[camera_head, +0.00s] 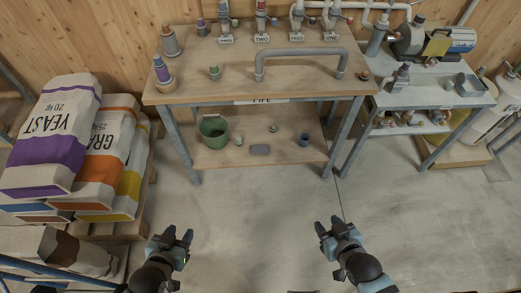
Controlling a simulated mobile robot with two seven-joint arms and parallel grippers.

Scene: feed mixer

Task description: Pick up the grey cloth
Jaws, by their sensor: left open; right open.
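A small flat grey piece (260,149), which looks like the grey cloth, lies on the lower shelf of the wooden workbench (300,87), near the shelf's front edge. It is too small to make out its texture. My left gripper (178,233) is open and empty over the floor, in front of the bench and left of the cloth. My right gripper (328,224) is open and empty over the floor, to the right of the cloth. Both grippers are well apart from the cloth and the bench.
A green bucket (213,131), a small green piece (239,141) and a dark blue cup (304,140) share the lower shelf. A grey pipe (300,53) stands on the benchtop above. Stacked sacks (58,130) stand at left. The concrete floor (255,215) in front is clear.

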